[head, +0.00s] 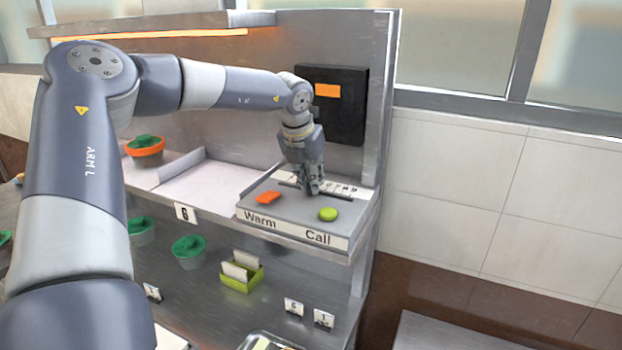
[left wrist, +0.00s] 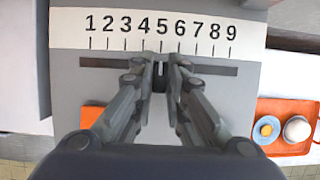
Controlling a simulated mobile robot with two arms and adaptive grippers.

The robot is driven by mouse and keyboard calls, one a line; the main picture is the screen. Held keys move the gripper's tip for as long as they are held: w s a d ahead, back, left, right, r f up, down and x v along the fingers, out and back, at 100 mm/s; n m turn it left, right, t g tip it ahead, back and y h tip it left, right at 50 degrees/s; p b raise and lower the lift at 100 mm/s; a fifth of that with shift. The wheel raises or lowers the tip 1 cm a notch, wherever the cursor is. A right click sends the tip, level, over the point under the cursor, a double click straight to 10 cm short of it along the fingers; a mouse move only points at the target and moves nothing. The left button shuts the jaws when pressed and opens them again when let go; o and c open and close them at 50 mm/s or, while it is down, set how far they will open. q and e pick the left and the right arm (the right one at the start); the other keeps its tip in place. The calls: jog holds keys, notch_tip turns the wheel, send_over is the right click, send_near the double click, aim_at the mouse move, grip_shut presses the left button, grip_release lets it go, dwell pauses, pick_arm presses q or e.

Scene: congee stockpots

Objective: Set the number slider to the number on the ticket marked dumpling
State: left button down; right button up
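The number slider is a dark slot (left wrist: 105,63) under a white scale (left wrist: 70,27) numbered 1 to 9 in the left wrist view. Its dark knob (left wrist: 160,69) stands at about 5, between my left fingertips. My left gripper (head: 313,188) points down at the slider on the grey panel (head: 290,208); its fingers are close together on the knob. Small number cards stand on the lower counter, one (head: 293,307) reading about 6 and one (head: 324,318) about 1. Their small print is unreadable, so I cannot tell which is marked dumpling. My right gripper is not in view.
A black box (head: 350,118) with an orange patch is behind. Pots with green lids (head: 188,250) and a green card holder (head: 241,282) stand below.

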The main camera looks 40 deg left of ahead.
pick_arm(q)
jog(key=shift+s+a+b, duration=0.1)
jog(key=shift+s+a, duration=0.15)
jog(key=shift+a, duration=0.5)
jog(key=shift+s+a+b, duration=0.15)
jog(key=shift+s+a, duration=0.05)
jog(key=shift+a, duration=0.55)
jog(key=shift+s+a+b, duration=0.1)
jog(key=shift+s+a, duration=0.15)
jog(key=shift+a, duration=0.5)
jog(key=shift+d, duration=0.1)
jog(key=c, duration=1.6)
grip_release()
jog(key=shift+d, duration=0.15)
jog(key=shift+r, duration=0.1)
jog(key=v, duration=1.2)
